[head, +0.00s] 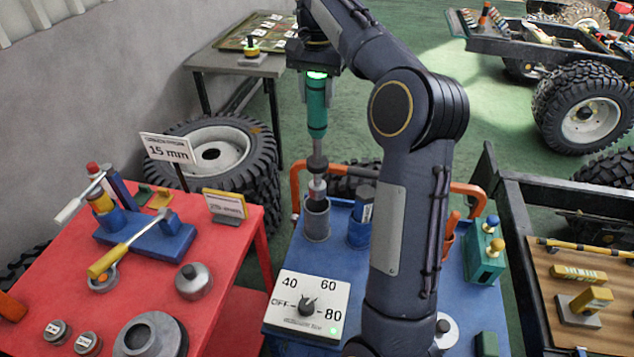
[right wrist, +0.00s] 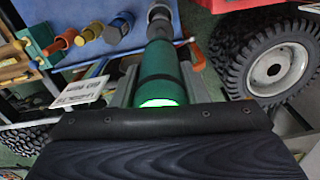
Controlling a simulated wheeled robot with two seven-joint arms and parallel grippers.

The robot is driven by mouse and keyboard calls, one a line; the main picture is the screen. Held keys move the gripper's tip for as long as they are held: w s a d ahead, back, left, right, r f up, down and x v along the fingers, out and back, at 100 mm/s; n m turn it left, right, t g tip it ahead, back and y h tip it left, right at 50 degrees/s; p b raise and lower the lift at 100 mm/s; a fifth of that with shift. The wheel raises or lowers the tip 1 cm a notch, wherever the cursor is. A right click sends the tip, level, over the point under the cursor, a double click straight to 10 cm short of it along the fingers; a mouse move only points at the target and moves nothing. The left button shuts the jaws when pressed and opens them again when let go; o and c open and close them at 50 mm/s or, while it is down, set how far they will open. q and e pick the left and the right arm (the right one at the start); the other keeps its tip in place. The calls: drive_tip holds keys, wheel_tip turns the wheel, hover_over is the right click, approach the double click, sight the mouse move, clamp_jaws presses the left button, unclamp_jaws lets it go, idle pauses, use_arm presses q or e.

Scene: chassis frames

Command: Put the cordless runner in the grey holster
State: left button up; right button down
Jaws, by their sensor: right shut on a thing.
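The cordless runner (head: 316,118) has a green body, a grey shaft and a lit green ring on top. My right gripper (head: 316,88) is shut on its upper body and holds it upright, nose down. The grey holster (head: 317,222) is a round cup on the blue cart. The runner's nose is at the holster's mouth; I cannot tell how far it is inside. My left gripper is not in view.
A blue holster (head: 358,232) with a dark item stands close right of the grey one. A dial panel (head: 306,307) is in front. An orange rail (head: 297,185) runs behind. A red bench (head: 238,262) with tools is at left. My right arm hides part of the cart.

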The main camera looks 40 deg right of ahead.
sight(316, 162)
wheel_tip(316, 162, down, 16)
drive_tip(key=shift+a+r, duration=0.1)
drive_tip(key=shift+r, duration=0.15)
idle(0.4)
drive_tip(key=shift+f, duration=0.2)
drive_tip(key=c, duration=0.8)
unclamp_jaws()
drive_tip(key=shift+s, duration=0.1)
drive_tip(key=shift+c, duration=0.2)
